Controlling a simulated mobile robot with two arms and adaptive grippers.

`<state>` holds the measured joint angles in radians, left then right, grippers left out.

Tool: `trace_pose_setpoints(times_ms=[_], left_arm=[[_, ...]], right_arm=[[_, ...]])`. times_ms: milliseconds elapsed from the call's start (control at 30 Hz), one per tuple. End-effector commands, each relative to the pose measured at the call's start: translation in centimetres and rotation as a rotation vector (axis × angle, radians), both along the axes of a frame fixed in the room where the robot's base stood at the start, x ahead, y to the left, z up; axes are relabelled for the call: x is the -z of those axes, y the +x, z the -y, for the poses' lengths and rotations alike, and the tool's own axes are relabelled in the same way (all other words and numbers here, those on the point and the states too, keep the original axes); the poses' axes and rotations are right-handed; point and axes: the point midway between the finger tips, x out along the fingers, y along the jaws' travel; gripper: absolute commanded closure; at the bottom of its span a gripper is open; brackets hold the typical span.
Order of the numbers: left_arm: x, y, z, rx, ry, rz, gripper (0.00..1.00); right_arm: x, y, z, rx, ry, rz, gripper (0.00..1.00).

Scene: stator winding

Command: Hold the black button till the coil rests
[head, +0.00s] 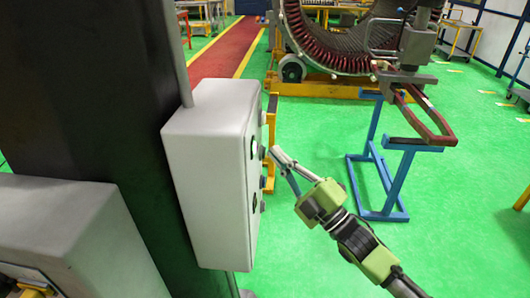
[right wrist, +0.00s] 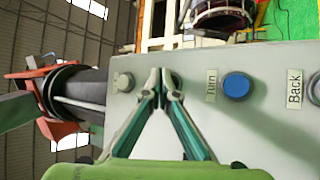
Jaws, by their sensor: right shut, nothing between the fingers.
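The grey control box (head: 205,150) stands at the left of the head view, its button face turned right. My right gripper (head: 275,152) is shut and empty, its tips close to that face. In the right wrist view the tips (right wrist: 164,74) cover a dark spot that looks like a black button; contact cannot be told. A blue button (right wrist: 237,86) sits beside them. The red-brown coil (head: 437,127) hangs in a grey clamp (head: 408,77) at the blue stand (head: 400,144); whether it touches the stand cannot be told. My left gripper is not in view.
The large stator ring (head: 345,40) stands behind on a yellow base. Green floor is free between box and stand.

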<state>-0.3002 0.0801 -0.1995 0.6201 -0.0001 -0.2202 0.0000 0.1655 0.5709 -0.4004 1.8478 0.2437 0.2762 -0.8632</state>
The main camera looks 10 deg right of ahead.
Motion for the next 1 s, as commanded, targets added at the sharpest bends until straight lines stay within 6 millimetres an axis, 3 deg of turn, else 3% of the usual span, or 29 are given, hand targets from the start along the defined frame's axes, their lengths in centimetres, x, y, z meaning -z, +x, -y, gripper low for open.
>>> trace_pose_setpoints(times_ms=[1000], left_arm=[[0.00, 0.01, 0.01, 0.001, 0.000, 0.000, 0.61]], right_arm=[[-0.01, 0.23, -0.83, -0.001, 0.001, 0.001, 1.00]])
